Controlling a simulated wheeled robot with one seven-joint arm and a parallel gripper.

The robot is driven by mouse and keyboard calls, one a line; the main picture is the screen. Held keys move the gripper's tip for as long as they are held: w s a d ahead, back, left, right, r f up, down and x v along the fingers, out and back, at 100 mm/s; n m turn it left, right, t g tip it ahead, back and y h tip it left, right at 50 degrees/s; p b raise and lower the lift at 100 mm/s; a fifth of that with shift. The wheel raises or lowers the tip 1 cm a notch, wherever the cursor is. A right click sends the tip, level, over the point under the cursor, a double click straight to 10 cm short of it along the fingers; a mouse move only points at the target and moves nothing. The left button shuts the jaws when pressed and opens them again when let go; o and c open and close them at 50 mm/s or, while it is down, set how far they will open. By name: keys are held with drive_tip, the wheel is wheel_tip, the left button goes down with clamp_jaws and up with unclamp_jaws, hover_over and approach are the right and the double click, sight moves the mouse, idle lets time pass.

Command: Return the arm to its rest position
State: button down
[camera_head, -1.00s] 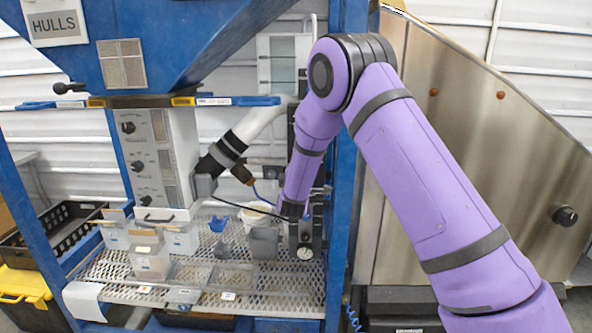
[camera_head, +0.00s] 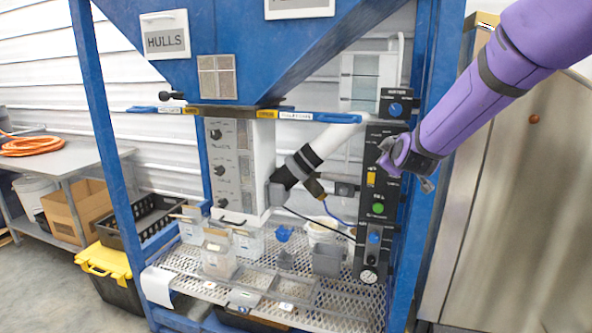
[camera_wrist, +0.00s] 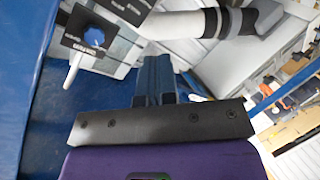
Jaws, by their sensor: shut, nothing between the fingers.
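My purple arm (camera_head: 505,65) enters the head view at the upper right and slopes down to the left. My gripper (camera_head: 427,186) is at its lower end, in front of the blue frame post and beside the black control panel (camera_head: 377,190). I cannot tell whether it touches the panel. In the wrist view my gripper (camera_wrist: 155,62) points up the picture, its fingers shut with nothing held. The panel's blue knob (camera_wrist: 94,37) shows left of the fingers there.
The blue hopper (camera_head: 225,60) hangs above a perforated shelf (camera_head: 335,300) with several clear bins. A white pipe (camera_head: 330,142) with black bands runs behind. A steel panel (camera_head: 500,210) stands right. A black crate (camera_head: 140,220), yellow-lidded box (camera_head: 105,260) and bench (camera_head: 75,157) are left.

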drive_tip(key=s+d+r+m+g+y, duration=0.1)
drive_tip(key=s+r+m+g, duration=0.15)
drive_tip(key=s, duration=0.75)
drive_tip(key=s+d+r+m+g+y, duration=0.15)
drive_tip(key=s+r, duration=0.25)
drive_tip(key=s, duration=0.6)
drive_tip(key=s+d+f+m+g+h, duration=0.1)
drive_tip(key=s+m+g, duration=0.1)
drive_tip(key=s, duration=0.9)
drive_tip(key=s+d+f+m+g, duration=0.1)
drive_tip(key=s+f+m+g, duration=0.1)
drive_tip(key=s, duration=1)
drive_tip(key=shift+s+d+m+g+h, duration=0.2)
drive_tip(key=shift+d+m+g+h, duration=0.2)
drive_tip(key=shift+m+g, duration=0.3)
drive_tip(key=c, duration=1.8)
unclamp_jaws()
drive_tip(key=shift+c, duration=0.2)
